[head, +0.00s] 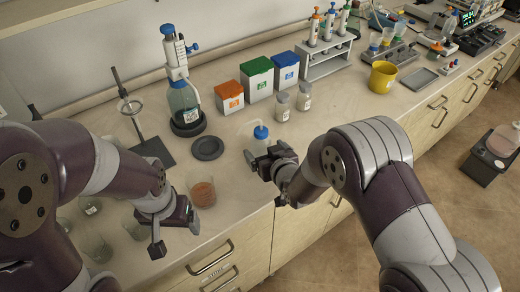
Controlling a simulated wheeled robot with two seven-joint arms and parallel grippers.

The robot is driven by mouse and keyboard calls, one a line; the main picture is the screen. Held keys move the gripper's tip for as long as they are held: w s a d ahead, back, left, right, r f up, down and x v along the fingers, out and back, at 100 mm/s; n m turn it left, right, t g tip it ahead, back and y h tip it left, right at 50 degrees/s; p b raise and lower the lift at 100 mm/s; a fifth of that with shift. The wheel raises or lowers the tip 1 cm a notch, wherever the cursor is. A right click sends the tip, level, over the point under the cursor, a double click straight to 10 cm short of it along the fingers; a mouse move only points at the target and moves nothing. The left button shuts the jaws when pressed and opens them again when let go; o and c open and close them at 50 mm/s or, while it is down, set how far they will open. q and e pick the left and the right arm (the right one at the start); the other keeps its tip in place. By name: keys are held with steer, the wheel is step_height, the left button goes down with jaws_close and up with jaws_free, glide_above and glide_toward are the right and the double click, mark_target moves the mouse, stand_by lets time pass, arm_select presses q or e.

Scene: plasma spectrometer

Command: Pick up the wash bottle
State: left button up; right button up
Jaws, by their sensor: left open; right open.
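The wash bottle (261,132) has a blue cap and a thin pale nozzle. It stands on the bench near the front edge, just beyond my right gripper. Its lower body is mostly hidden behind that gripper. My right gripper (268,170) is open, very close to the bottle on its near side; I cannot tell whether it touches the bottle or has it between the fingers. My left gripper (176,233) is open and empty, low over the front of the bench at left, next to a beaker with reddish-brown contents (203,193).
Two small grey-capped bottles (282,107) stand behind the wash bottle. Orange, green and blue boxes (257,80) are further back. A bottle-top dispenser (183,100), a dark round plate (207,148) and a ring stand (150,150) are at left. Glass beakers (95,245) stand near my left arm.

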mark_target(265, 151)
steer(key=x, duration=0.3)
steer(key=p+x, duration=0.1)
steer(key=shift+w+d+f, duration=0.2)
steer(key=shift+f, duration=0.1)
steer(key=shift+w+a+f, duration=0.2)
steer(key=shift+w+f, duration=0.05)
steer(key=shift+w, duration=0.15)
steer(key=shift+s+d+r, duration=0.1)
steer(key=shift+s, duration=0.1)
steer(key=c, duration=0.7)
steer(key=shift+o, duration=0.2)
steer(key=shift+w, duration=0.1)
steer(key=shift+r, duration=0.1)
